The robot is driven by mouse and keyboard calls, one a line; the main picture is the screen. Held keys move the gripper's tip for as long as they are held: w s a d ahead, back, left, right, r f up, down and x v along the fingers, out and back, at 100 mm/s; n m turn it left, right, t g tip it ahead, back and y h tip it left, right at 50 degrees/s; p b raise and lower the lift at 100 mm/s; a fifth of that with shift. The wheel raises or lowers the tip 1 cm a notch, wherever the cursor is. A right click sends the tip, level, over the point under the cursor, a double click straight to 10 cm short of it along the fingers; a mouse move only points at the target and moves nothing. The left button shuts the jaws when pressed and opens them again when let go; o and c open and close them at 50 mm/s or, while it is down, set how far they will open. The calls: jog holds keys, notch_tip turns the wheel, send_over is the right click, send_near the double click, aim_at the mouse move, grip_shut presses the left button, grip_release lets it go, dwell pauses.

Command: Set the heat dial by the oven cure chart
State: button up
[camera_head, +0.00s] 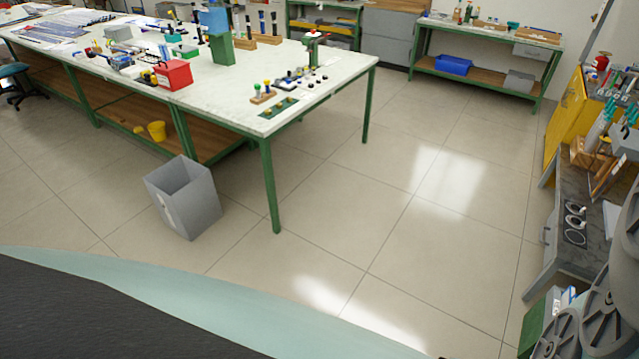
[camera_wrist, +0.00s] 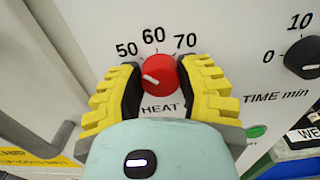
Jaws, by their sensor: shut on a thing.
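The red heat dial (camera_wrist: 160,72) sits on the white oven panel (camera_wrist: 215,20) in the wrist view, above the printed word HEAT. The numbers 50, 60 and 70 are printed around its top. Its white pointer mark faces left and slightly up, below the 50. My gripper (camera_wrist: 158,88) is shut on the dial, with one yellow, black-padded finger on each side. The rest of the dial's scale is hidden behind my gripper. I cannot make out a cure chart in either view, and the head view does not show the dial.
A black TIME min dial (camera_wrist: 302,58) and a green button (camera_wrist: 256,131) are to the right of my gripper. A grey handle (camera_wrist: 35,140) is at left. In the head view, a grey bin (camera_head: 185,200) stands by the workbench (camera_head: 335,70); the floor beyond is clear.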

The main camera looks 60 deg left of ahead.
grip_shut()
jog(key=shift+f+b, duration=0.1)
jog(key=shift+b, duration=0.2)
jog(key=shift+s+d+f+m+b, duration=0.1)
jog(key=shift+s+m+b, duration=0.05)
jog(key=shift+m+b, duration=4.1)
jog(key=shift+s+f+m+b, duration=0.1)
jog(key=shift+m+b, duration=3.7)
jog(key=shift+m, duration=0.75)
